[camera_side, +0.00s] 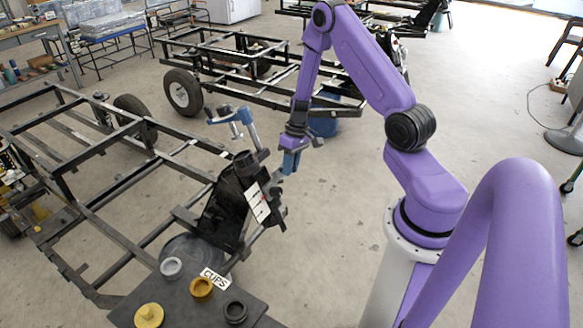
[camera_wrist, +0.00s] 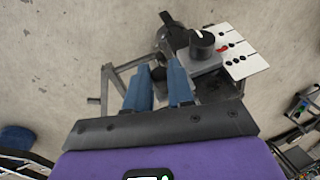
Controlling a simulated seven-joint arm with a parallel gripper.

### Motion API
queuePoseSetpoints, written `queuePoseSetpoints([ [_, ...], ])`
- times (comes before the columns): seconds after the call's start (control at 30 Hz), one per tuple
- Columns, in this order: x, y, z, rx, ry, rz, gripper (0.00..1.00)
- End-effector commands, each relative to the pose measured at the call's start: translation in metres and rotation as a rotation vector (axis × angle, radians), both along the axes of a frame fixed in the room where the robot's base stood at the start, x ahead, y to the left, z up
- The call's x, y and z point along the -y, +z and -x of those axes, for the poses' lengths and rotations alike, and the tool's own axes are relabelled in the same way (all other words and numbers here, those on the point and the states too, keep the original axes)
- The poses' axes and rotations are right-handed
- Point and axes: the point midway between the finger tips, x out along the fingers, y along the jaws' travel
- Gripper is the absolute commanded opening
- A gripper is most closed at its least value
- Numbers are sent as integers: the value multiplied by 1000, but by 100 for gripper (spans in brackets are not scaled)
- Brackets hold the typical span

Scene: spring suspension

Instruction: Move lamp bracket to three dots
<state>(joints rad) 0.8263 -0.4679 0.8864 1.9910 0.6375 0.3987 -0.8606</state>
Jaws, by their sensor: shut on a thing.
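The lamp bracket (camera_wrist: 207,62) appears to be the grey block with a black knob and a red pointer. In the wrist view it is just beyond and right of my fingertips. White cards with black dots (camera_wrist: 240,62) lie to its right, and the red pointer is above the row of three dots. The cards (camera_side: 257,203) also show on the black suspension part in the side view. My gripper (camera_wrist: 158,72) has its blue fingers shut on a grey part that seems to belong to the bracket. The contact is partly hidden. My gripper (camera_side: 290,168) points down in the side view.
A blue-grey jointed piece (camera_side: 240,118) rises beside my gripper. The black tube frame (camera_side: 90,170) spreads to the left. A dark table (camera_side: 180,305) with several cups and a "CUPS" sign stands at the front. Open floor lies right of the suspension part.

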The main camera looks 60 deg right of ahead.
Motion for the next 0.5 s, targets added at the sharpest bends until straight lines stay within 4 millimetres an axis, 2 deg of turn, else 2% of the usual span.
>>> queuePoseSetpoints([
  [0.1,0,15,-7,5,1,2,0],
  [0.2,0,21,-9,3,1,1,0],
  [0.47,0,21,-9,1,0,1,0],
  [0.5,0,21,-9,1,0,1,26],
])
